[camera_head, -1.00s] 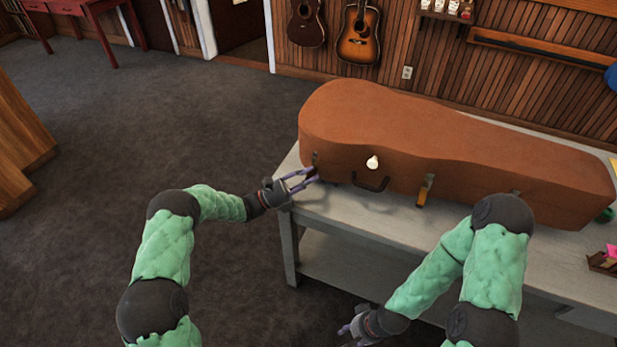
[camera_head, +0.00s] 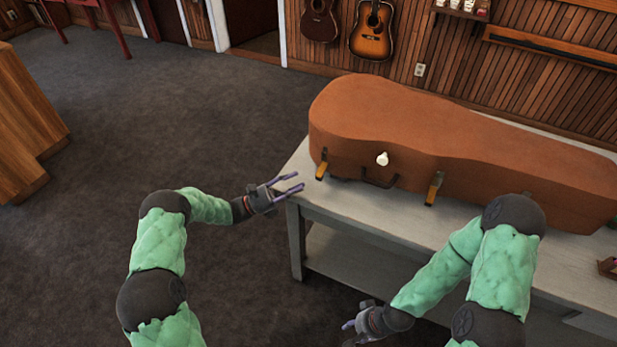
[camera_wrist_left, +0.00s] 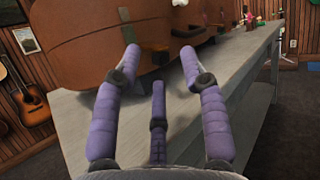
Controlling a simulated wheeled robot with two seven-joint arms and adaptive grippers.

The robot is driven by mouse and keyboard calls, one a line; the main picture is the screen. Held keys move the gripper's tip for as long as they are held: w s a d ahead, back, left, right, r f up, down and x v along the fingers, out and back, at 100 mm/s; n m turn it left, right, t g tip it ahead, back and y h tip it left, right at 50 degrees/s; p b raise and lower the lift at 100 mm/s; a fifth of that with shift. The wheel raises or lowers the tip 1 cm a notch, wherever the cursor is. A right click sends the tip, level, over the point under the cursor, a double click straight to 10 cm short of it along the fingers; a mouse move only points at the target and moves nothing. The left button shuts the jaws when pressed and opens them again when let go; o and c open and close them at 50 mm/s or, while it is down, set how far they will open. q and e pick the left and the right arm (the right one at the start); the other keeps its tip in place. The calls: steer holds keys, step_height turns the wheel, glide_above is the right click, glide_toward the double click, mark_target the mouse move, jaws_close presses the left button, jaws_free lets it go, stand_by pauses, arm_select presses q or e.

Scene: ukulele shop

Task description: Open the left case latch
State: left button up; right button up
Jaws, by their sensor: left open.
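The brown instrument case (camera_head: 400,125) lies shut on a grey table. Its left latch (camera_head: 321,165) tilts outward from the front side and shows its orange inner face. Another latch (camera_head: 434,188) on the front stands out the same way. A dark handle (camera_head: 380,178) and a pale round knob (camera_head: 382,158) are between them. My left gripper (camera_head: 299,181) is open and empty, just left of the left latch and apart from it. In the left wrist view its spread purple fingers (camera_wrist_left: 160,52) point at the case (camera_wrist_left: 85,35). My right gripper (camera_head: 355,321) is low, in front of the table.
The grey table (camera_head: 345,205) has a bare strip along its front edge and a lower shelf. Two guitars (camera_head: 371,30) hang on the wooden wall behind. A wooden counter (camera_head: 25,120) stands far left, with open carpet between.

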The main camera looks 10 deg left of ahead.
arm_select(q)
steer(key=shift+v, duration=1.8)
